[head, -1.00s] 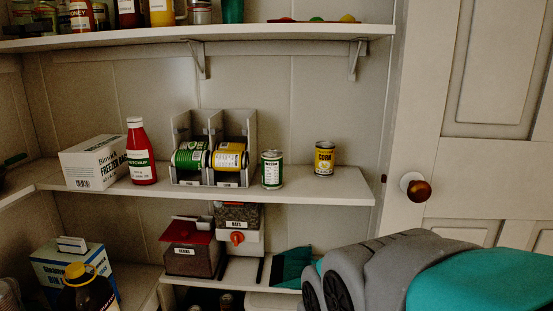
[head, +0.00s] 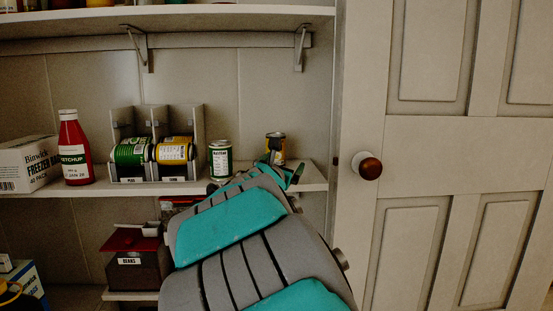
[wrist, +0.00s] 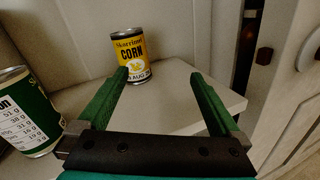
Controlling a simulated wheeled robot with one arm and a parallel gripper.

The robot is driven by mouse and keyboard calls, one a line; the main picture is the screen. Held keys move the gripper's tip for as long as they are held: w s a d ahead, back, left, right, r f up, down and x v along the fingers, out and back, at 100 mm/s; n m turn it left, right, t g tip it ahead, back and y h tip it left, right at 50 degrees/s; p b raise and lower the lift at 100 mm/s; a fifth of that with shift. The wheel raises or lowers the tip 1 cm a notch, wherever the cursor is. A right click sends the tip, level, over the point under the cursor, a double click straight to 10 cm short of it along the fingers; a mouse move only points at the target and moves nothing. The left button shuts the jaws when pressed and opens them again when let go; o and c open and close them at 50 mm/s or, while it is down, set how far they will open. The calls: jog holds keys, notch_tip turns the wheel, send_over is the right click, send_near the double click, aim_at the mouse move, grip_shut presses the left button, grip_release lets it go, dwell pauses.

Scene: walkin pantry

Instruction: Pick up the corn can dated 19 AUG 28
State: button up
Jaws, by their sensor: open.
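A yellow corn can (wrist: 130,56) with a dark label top stands upright on the shelf in the wrist view. A date is printed low on its label, partly hidden by my left finger; "AUG 28" seems to show, but the day is not clear. The can also shows in the head view (head: 277,139), partly hidden behind my gripper. My gripper (wrist: 160,82) is open and empty, its two green fingers pointing toward the can. The can appears ahead of the left finger, left of the middle of the gap. In the head view my gripper (head: 284,171) is at the shelf's right end.
A green can (wrist: 28,112) stands close on the left, beside my gripper. A dispenser rack (head: 193,120) holds lying green and yellow cans, with a ketchup bottle (head: 75,150) further left. The shelf (wrist: 190,95) ends at the right, near the door (head: 440,150).

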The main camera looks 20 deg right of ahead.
aim_at(279, 160)
jog(key=w+a+n, duration=0.1)
jog(key=w+n+y, duration=0.1)
jog(key=w+a+f+n+t, duration=0.1)
jog(key=n, duration=0.1)
jog(key=shift+w+a+y, duration=0.3)
jog(key=shift+y, duration=0.1)
jog(key=shift+p+x, duration=0.7)
jog(key=shift+x, duration=5.25)
jog(key=shift+r, duration=0.2)
grip_shut()
